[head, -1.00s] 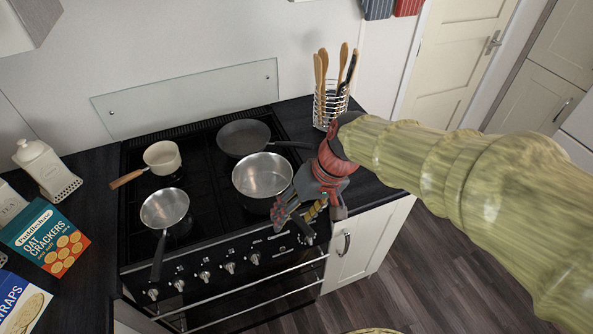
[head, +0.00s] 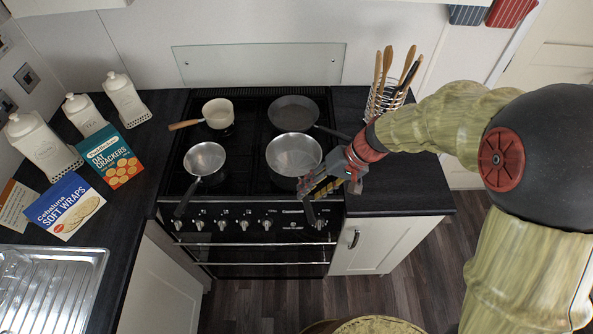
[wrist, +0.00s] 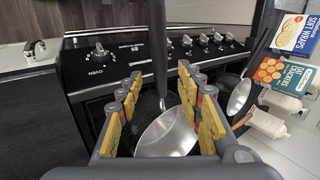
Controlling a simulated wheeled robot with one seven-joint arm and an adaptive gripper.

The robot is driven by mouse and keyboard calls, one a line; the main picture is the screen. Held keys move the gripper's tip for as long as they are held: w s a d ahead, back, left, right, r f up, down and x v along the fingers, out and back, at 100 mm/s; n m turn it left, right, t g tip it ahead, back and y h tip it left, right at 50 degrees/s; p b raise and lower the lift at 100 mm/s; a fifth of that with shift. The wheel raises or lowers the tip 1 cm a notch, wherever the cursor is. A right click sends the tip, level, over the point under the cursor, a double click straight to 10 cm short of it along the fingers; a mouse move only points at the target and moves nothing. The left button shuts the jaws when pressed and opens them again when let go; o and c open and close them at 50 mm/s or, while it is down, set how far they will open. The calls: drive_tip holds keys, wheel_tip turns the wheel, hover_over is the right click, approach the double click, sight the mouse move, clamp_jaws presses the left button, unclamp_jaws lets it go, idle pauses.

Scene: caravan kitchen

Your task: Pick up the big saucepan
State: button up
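The big saucepan (head: 294,151) is a shiny silver pan with a dark handle, upright on the front right of the hob. Its handle points to the front, partly hidden behind my gripper (head: 318,187) in the head view. My gripper is beside the pan's front right rim. In the wrist view the saucepan (wrist: 168,136) lies below and its dark handle runs up between the two yellow-padded fingers of my gripper (wrist: 160,88). The fingers are open, with a gap visible on either side of the handle.
A smaller silver pan (head: 205,158), a cream pan (head: 218,112) and a dark frying pan (head: 293,112) stand on the same hob. A utensil rack (head: 386,100) stands on the right worktop. Oven knobs (head: 244,225) line the front. Boxes and jars are on the left.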

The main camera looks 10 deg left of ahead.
sight(299, 181)
drive_tip(key=x, duration=0.4)
drive_tip(key=shift+f+b, duration=0.1)
drive_tip(key=shift+b, duration=0.2)
drive_tip(key=shift+c, duration=1.3)
clamp_jaws()
